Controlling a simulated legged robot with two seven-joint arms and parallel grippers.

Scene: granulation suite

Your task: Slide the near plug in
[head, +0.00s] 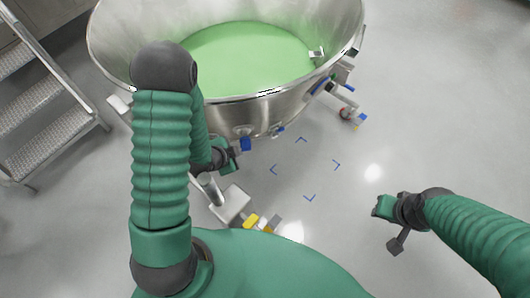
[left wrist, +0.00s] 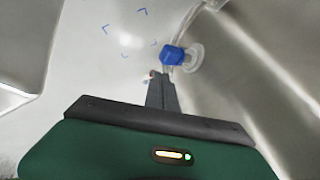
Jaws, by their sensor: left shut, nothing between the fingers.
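A blue plug (head: 245,144) sits at the near lower wall of the steel vessel, beside a round fitting (head: 242,131). In the left wrist view the blue plug (left wrist: 173,56) is at the top centre, against a pale round flange (left wrist: 195,57). My left gripper (head: 236,157) is shut and empty, just below the plug. In the left wrist view its fingers (left wrist: 164,78) are together, with tips close under the plug; I cannot tell whether they touch. My right gripper (head: 381,206) hangs over the floor at right, away from the vessel; its fingers are unclear.
The vessel (head: 110,45) holds green material. Another small blue part (head: 278,131) sits on its lower wall, and a blue-ended valve (head: 350,113) sticks out at right. Metal steps (head: 45,110) stand at left. The floor (head: 325,215) with blue corner marks is clear.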

